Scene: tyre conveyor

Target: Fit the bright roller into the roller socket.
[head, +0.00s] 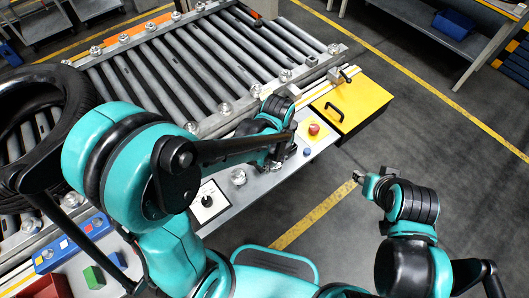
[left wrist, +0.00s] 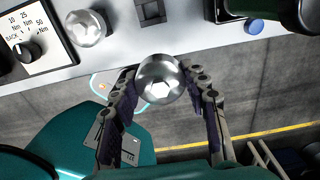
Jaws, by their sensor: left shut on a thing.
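Another silver round part (left wrist: 86,27) sits on the panel beside a torque dial (left wrist: 28,48). A blue button (left wrist: 254,26) and a red button (head: 313,129) are nearby. A conveyor (head: 185,60) lies behind, with a tyre (head: 75,95) at left.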

